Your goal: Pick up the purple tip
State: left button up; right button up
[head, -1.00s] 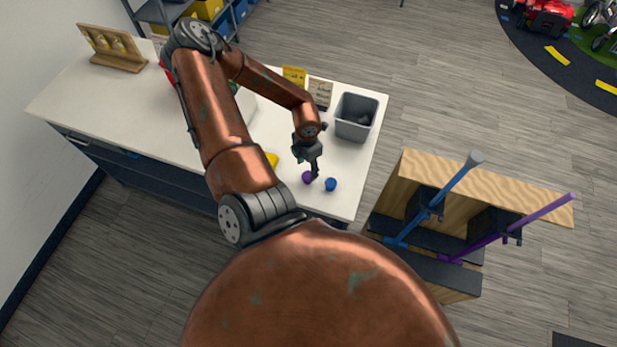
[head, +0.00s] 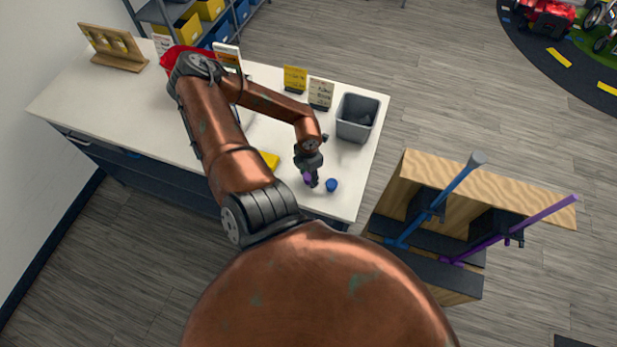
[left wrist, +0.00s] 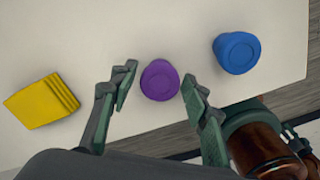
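The purple tip (head: 308,178) stands on the white table near its front right corner. In the left wrist view the purple tip (left wrist: 160,80) lies between the two spread fingers of my left gripper (left wrist: 156,95), with a gap on each side. In the head view my left gripper (head: 311,178) is low at the purple tip and partly hides it.
A blue tip (head: 331,185) stands just right of the purple one. A yellow block (head: 270,160) lies to the left. A grey bin (head: 356,118) and small signs (head: 321,93) stand behind. A wooden rack (head: 415,180) with scooter parts stands right of the table.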

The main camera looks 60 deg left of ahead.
pick_arm(q)
jog(key=c, duration=0.9)
jog(key=shift+o, duration=0.2)
